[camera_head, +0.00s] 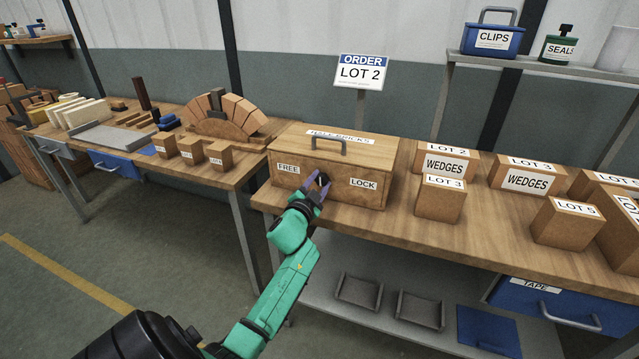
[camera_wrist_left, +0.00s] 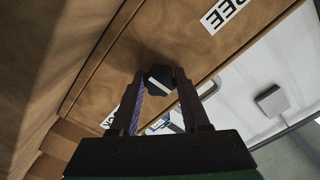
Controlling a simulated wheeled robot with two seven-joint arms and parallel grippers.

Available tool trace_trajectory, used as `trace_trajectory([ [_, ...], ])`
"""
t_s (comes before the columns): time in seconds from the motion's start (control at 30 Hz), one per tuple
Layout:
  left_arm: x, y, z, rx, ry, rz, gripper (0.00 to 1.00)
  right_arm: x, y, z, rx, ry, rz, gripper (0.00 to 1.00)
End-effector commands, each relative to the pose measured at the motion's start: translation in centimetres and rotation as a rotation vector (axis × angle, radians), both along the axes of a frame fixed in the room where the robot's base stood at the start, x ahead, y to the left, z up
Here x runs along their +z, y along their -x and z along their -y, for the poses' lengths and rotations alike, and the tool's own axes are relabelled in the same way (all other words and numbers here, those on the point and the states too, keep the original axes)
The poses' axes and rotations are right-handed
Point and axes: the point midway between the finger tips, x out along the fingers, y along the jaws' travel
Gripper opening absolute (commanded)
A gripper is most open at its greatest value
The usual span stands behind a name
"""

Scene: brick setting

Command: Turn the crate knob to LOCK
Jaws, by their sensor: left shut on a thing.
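The wooden crate (camera_head: 330,148) stands on the workbench, its lid closed with a grey handle on top. Its front carries a FREE label (camera_head: 288,168) on the left and a LOCK label (camera_head: 363,184) on the right. The dark knob (camera_head: 322,179) sits on the front between the labels, partly hidden by my gripper. In the left wrist view the knob (camera_wrist_left: 160,77) is dark with a pale stripe, between my fingertips. My left gripper (camera_head: 318,187) is shut on the knob; it also shows in the left wrist view (camera_wrist_left: 160,85). Which label the knob points to is unclear. My right gripper is not in view.
Boxes labelled LOT 3 (camera_head: 440,198) and WEDGES (camera_head: 446,161) stand right of the crate. A side table (camera_head: 235,170) with small blocks and a brick arch (camera_head: 226,116) is at left. An ORDER LOT 2 sign (camera_head: 361,73) stands behind the crate.

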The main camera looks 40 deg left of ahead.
Motion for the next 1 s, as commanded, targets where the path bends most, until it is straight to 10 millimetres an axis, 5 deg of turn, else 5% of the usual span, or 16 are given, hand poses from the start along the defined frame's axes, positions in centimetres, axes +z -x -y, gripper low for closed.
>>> trace_trajectory([
  [0.13,-0.2,0.0,0.0,0.000,0.004,-0.004,0.00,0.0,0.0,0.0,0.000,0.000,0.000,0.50],
  [0.17,-0.2,0.0,0.0,0.000,0.004,-0.004,0.57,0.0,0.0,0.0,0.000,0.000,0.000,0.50],
  [0.2,-0.2,0.0,0.0,0.000,0.003,-0.003,0.72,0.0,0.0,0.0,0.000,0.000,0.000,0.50],
  [0.23,-0.2,0.0,0.0,0.001,0.003,-0.003,0.76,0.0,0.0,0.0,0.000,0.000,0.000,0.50],
  [0.67,-0.2,1.0,0.4,0.000,0.003,-0.002,0.76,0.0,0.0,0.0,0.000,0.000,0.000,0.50],
  [1.0,-0.4,9.4,3.3,0.001,0.006,-0.004,0.76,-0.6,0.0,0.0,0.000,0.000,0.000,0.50],
])
